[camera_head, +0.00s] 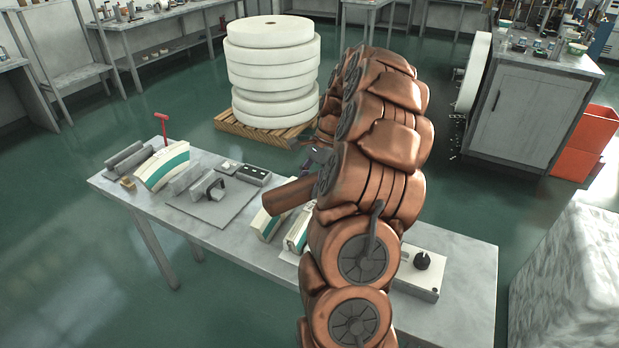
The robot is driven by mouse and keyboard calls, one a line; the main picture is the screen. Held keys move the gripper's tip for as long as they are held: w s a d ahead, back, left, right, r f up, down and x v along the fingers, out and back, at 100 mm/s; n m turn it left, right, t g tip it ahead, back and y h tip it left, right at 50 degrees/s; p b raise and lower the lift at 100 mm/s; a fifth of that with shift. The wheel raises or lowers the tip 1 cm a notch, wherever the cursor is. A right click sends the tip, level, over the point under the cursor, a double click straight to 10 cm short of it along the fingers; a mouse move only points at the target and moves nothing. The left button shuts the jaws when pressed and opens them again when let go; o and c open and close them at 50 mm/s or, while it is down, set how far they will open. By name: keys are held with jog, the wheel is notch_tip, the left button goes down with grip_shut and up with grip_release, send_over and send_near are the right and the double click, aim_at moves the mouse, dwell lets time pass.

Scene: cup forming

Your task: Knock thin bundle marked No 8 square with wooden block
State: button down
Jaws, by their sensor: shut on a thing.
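White bundles with a green stripe stand on the long grey table (460,292). A large curved bundle (163,170) stands at the left. Two thinner bundles (266,223) and (297,234) stand near the middle, partly hidden by my arm. No number can be read on any of them, so I cannot tell which is No 8. My gripper (316,157) shows only as a small dark part beside my copper arm, above the table. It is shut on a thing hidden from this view. I cannot make out the wooden block for certain; a small tan piece (128,183) lies at the table's left end.
A grey plate with a dark handled tool (211,190) and a dark slotted box (253,175) lie on the table. A red upright handle (162,126) rises at its back left. A pale control box with a black knob (421,272) stands right of my arm.

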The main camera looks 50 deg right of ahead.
jog(key=shift+f, duration=0.35)
jog(key=shift+f+b, duration=0.8)
jog(key=shift+f, duration=0.95)
jog(key=shift+r+p, duration=0.35)
jog(key=shift+r, duration=1.45)
jog(key=shift+f, duration=0.15)
